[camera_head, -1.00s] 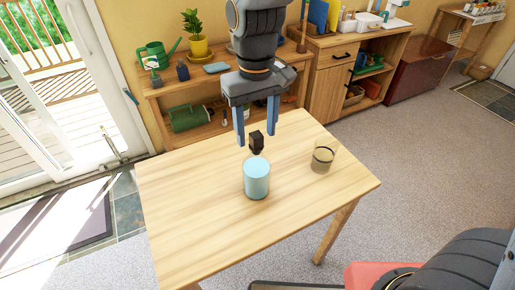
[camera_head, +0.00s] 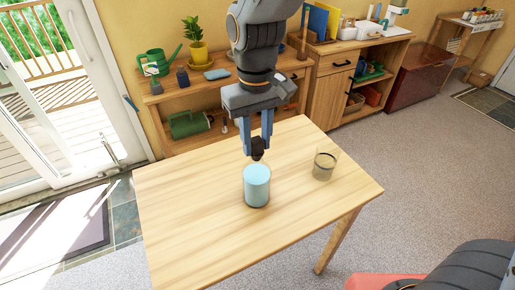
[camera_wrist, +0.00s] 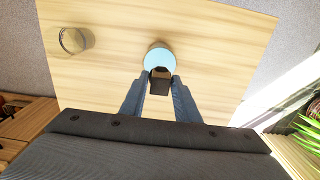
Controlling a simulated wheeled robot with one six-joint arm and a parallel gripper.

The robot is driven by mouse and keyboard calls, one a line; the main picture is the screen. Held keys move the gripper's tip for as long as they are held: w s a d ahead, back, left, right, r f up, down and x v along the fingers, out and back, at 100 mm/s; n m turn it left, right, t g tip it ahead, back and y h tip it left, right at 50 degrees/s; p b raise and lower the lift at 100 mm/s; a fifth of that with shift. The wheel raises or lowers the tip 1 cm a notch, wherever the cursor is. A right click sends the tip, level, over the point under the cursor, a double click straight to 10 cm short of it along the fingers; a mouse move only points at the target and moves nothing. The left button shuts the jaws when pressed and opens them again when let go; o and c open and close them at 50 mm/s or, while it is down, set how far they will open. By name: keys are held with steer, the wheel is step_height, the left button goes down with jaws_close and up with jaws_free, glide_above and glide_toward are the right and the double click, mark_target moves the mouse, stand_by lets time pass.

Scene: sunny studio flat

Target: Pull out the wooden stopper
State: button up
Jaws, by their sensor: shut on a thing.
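A light-blue cylindrical vessel (camera_head: 257,188) stands upright on the wooden table, toward its middle. In the wrist view the stopper (camera_wrist: 160,80) lies between the fingertips, over part of the round blue vessel (camera_wrist: 158,58).
The table's front and left are clear. Behind it, a wooden shelf holds a green watering can (camera_head: 155,62) and a potted plant (camera_head: 196,50).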

mark_target(257, 139)
steer(key=shift+r, duration=0.1)
steer(key=shift+r+p, duration=2.4)
steer(key=shift+r, duration=0.15)
steer(key=shift+w, duration=0.1)
